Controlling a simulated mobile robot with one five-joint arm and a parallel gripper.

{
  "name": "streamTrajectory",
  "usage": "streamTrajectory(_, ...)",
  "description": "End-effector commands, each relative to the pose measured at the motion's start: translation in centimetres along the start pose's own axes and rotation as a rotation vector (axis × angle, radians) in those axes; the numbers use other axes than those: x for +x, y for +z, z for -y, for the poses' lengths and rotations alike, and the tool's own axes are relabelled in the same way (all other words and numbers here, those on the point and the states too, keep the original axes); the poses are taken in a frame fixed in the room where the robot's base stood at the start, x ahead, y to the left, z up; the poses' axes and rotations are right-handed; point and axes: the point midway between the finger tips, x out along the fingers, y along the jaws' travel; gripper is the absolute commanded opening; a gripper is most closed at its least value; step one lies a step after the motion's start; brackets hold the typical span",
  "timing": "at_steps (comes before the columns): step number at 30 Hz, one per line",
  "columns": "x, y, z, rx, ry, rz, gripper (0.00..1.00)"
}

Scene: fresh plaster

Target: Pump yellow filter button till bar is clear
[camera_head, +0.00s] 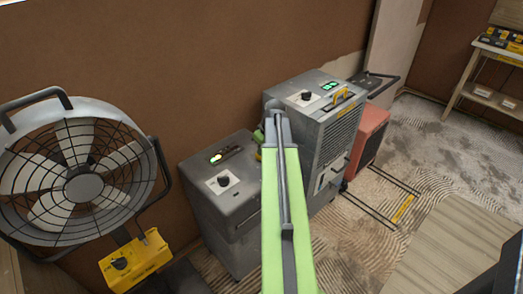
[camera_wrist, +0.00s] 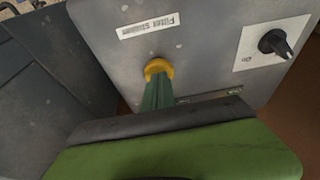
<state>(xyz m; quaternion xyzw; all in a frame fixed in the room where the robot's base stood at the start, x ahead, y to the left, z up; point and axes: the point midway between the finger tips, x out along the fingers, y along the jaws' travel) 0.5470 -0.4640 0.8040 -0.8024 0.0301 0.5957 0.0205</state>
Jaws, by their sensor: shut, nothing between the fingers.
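The round yellow filter button (camera_wrist: 158,68) is on a grey machine panel in the wrist view, beside a white label whose text begins with "Filter". My gripper (camera_wrist: 157,92) is shut and empty; its green fingertips overlap the button's lower edge. I cannot tell whether they touch or press it. In the head view, my green arm reaches over the low grey machine's (camera_head: 212,198) right side, and hides much of that side. A dark indicator strip (camera_head: 226,154) on its top shows a lit green part at the left end; the rest is too small to read.
A black knob (camera_head: 223,181) sits on the low machine; it also shows in the wrist view (camera_wrist: 274,43). A taller grey machine (camera_head: 334,130) stands close on the right, and a large fan (camera_head: 84,187) on the left.

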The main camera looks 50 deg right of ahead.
Motion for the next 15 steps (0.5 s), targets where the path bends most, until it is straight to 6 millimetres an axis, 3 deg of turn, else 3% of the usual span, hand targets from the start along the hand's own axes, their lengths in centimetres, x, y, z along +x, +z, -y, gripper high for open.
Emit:
streamTrajectory(8, -2.1, -0.4, 0.2, -0.002, -0.003, 0.006, 0.00)
streamTrajectory(15, -7.3, -1.4, 0.2, 0.000, 0.000, 0.000, 0.00)
